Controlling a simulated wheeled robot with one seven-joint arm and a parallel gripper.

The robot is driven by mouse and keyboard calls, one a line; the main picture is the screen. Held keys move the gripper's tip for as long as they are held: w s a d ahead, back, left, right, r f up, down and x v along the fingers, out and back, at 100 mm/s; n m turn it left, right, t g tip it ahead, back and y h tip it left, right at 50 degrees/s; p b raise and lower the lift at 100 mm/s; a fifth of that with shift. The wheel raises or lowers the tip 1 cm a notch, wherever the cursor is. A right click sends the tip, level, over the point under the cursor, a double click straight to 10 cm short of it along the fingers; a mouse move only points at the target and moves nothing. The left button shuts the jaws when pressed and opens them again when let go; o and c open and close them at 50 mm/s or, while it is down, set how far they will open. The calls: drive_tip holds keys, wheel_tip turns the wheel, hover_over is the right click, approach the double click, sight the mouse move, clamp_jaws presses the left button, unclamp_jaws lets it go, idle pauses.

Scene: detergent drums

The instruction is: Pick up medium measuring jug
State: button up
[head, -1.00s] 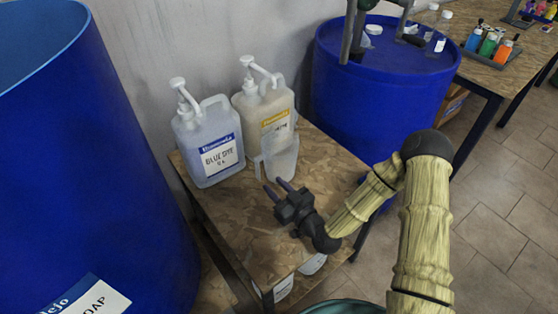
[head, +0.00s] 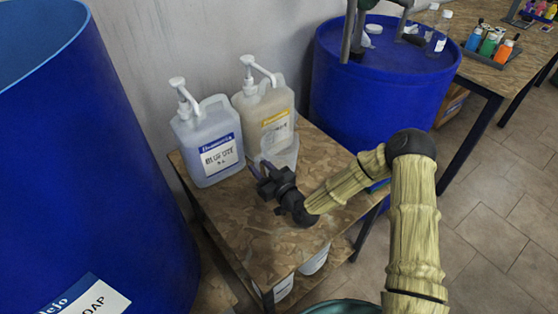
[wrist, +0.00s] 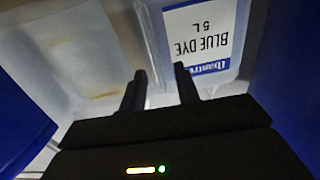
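The measuring jug (head: 285,155) is a clear, pale jug standing on the wooden table in front of the yellow-labelled bottle. My gripper (head: 260,168) is low over the table at the jug's left side, where its handle is, and partly hides it. In the wrist view my gripper (wrist: 163,88) has its two fingers apart, with the blue dye bottle beyond them. A large translucent shape fills the left of that view; I cannot tell jug from bottle there. I cannot tell whether the handle lies between the fingers.
The blue dye bottle (head: 208,145) and the yellow-labelled pump bottle (head: 265,105) stand close behind. A large blue drum (head: 90,160) is at the left and another blue drum (head: 355,100) behind right. The front of the wooden table (head: 260,240) is clear.

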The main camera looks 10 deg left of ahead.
drive_tip(key=shift+x, duration=1.05)
drive_tip(key=shift+s, duration=0.1)
clamp_jaws()
